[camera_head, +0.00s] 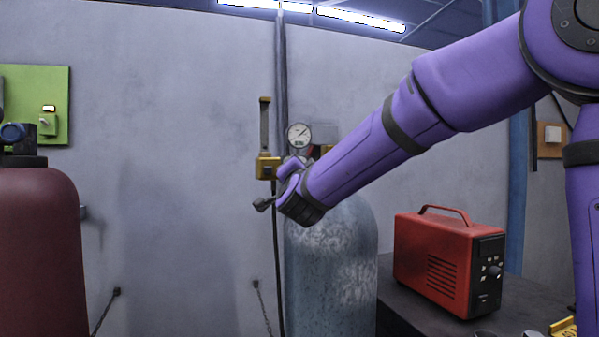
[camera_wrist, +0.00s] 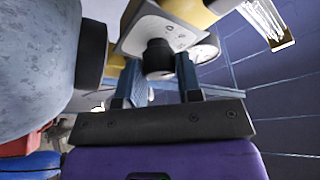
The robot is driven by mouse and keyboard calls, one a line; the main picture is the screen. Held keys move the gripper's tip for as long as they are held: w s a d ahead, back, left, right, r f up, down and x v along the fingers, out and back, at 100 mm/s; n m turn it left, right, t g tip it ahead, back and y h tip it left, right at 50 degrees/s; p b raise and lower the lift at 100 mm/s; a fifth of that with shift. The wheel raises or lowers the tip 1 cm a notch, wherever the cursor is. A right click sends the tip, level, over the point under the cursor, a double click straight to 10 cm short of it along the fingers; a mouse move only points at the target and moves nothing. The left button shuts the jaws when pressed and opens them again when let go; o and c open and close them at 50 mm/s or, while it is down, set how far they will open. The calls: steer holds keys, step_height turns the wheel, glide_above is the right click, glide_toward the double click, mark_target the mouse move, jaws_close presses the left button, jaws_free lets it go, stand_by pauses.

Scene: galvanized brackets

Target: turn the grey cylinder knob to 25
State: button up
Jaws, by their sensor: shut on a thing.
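The grey cylinder (camera_head: 335,262) stands against the back wall, mottled and upright. On its top sit a brass regulator (camera_head: 267,168), an upright flow tube (camera_head: 265,125) and a round white gauge (camera_head: 299,135). The gauge needle points to the upper right; its numbers are too small to read. The black knob (camera_wrist: 158,58) shows in the wrist view, under a pale marked plate. My gripper (camera_wrist: 158,82) has one finger on each side of the knob and is shut on it. In the head view my wrist hides the knob and most of the regulator.
A maroon cylinder (camera_head: 38,250) stands at the left, before a green wall panel (camera_head: 58,82). A red machine (camera_head: 430,262) with a handle sits on a dark bench (camera_head: 400,312) at the right. A dark hose (camera_head: 277,265) hangs beside the grey cylinder.

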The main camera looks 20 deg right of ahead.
steer(key=m+g+y, duration=0.2)
steer(key=m, duration=0.6)
steer(key=m+g+y, duration=0.2)
steer(key=m, duration=0.6)
steer(key=m+g+y, duration=0.2)
steer(key=m+y, duration=0.1)
steer(key=m, duration=0.5)
steer(key=shift+r+g, duration=0.15)
steer(key=shift+g, duration=0.25)
steer(key=shift+d+m+y, duration=0.15)
steer(key=shift+m+y, duration=0.45)
steer(key=shift+m, duration=0.3)
stand_by(0.5)
steer(key=o, duration=0.9)
steer(key=shift+r, duration=0.1)
